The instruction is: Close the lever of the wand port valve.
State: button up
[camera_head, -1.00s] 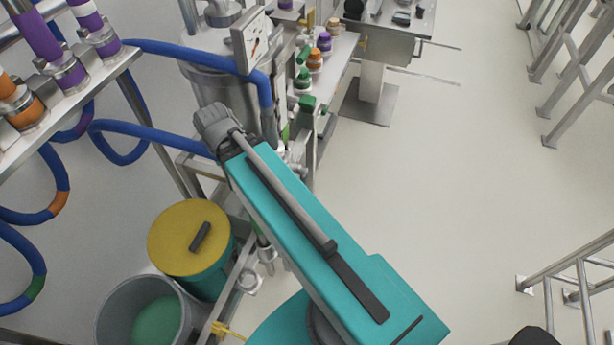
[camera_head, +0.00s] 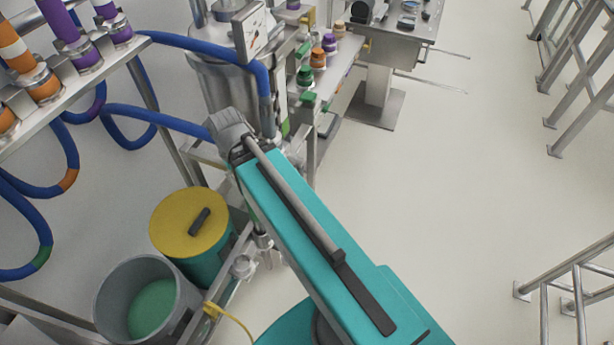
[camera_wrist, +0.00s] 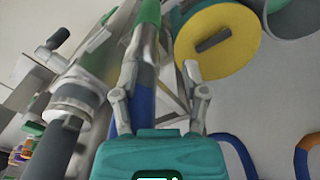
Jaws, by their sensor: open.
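My gripper (camera_wrist: 160,72) is open in the wrist view, its two grey fingers spread apart. A silver pipe with a green band (camera_wrist: 148,14) and a length of blue hose (camera_wrist: 142,106) show between and behind the fingers. I cannot tell whether either finger touches them. A dark handle on a small fitting (camera_wrist: 58,38) is at the upper left, apart from the fingers. I cannot tell whether it is the valve's lever. In the head view my teal arm hides the gripper and much of the pipework, and no wand port valve lever can be made out clearly.
A yellow-lidded drum (camera_head: 188,222) and a grey bucket with green contents (camera_head: 112,292) stand at lower left. A steel vessel (camera_head: 222,88) and blue hoses (camera_head: 160,122) are near my arm. A hose rack (camera_head: 70,90) is at upper left.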

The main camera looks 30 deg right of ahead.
aim_at(300, 168)
jog(key=z, duration=0.45)
jog(key=k, duration=1.2)
jog(key=u, duration=0.3)
jog(key=i, duration=0.5)
